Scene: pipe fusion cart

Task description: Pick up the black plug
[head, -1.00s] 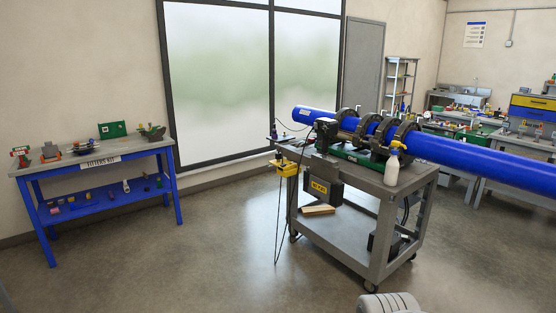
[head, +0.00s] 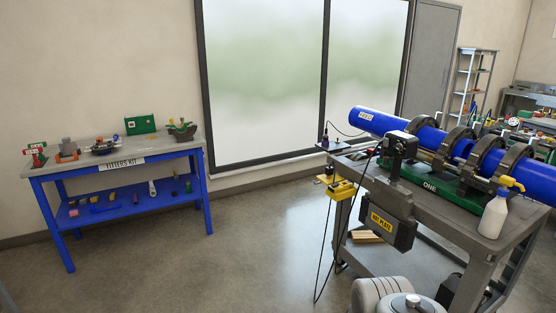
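I cannot clearly pick out the black plug. A small dark upright object (head: 325,141) stands on a little ledge at the left end of the cart, with a thin black cable running from near it toward the blue pipe; it is too small to tell if this is the plug. Below it a yellow box (head: 341,188) hangs at the cart's left end, with black cable looping down toward the floor. My gripper is not in view. Only pale rounded parts of my arm (head: 380,296) show at the bottom edge.
A blue workbench (head: 125,215) with fittings stands against the left wall. The floor (head: 240,255) between bench and cart is clear.

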